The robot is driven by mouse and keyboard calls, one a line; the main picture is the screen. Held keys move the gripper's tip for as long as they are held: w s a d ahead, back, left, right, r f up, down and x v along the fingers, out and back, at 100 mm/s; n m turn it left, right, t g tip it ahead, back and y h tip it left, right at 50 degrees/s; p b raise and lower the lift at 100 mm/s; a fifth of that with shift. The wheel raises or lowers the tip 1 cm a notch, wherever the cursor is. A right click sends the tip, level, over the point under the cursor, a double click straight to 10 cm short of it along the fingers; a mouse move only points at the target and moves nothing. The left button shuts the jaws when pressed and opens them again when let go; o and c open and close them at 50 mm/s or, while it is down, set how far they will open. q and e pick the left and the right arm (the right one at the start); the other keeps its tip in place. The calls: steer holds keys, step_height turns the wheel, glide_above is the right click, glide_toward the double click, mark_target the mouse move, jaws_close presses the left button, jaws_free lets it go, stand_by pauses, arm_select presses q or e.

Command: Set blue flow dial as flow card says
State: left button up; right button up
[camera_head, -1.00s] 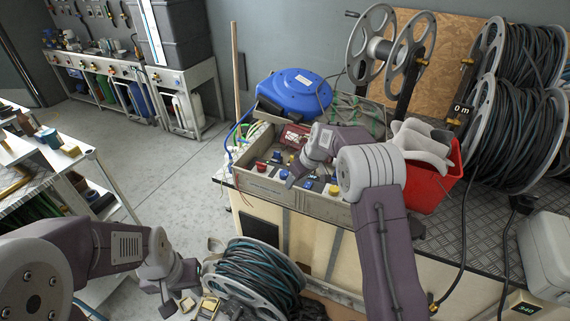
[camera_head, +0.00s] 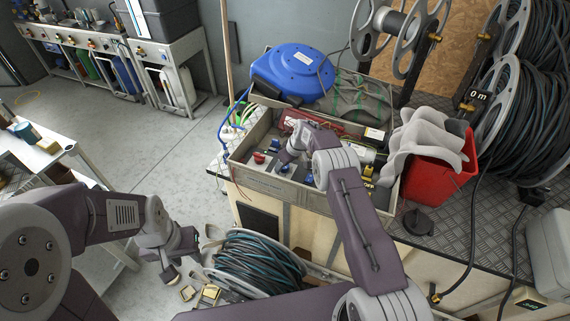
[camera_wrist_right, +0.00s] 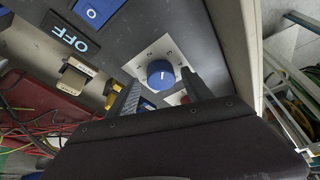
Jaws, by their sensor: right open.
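The blue flow dial (camera_wrist_right: 161,74) is a round knob with a white pointer line, on a white square plate with small marks around it. My right gripper (camera_wrist_right: 164,90) is open, with its two dark fingers to either side of the dial's near edge; I cannot tell if they touch it. In the head view the right gripper (camera_head: 283,162) reaches down into the grey control box (camera_head: 268,184), and its wrist hides part of the panel. My left gripper (camera_head: 180,268) hangs open and empty beside the hose reel on the floor. I cannot make out a readable flow card.
A blue rocker switch (camera_wrist_right: 95,10) and an OFF label (camera_wrist_right: 74,38) are near the dial. A blue hose reel (camera_head: 292,75) stands behind the box. A red bin (camera_head: 437,172) with grey cloth is to its right. Large hose drums (camera_head: 520,120) fill the right side.

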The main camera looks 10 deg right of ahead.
steer(key=shift+s+r, duration=0.1)
steer(key=shift+s, duration=0.2)
steer(key=shift+w, duration=0.2)
steer(key=shift+c, duration=0.3)
steer(key=shift+w+f, duration=0.1)
steer(key=shift+f, duration=0.1)
steer(key=c, duration=0.5)
jaws_close()
arm_select(q)
steer(key=shift+s, duration=0.2)
arm_select(e)
steer(key=shift+a, duration=0.1)
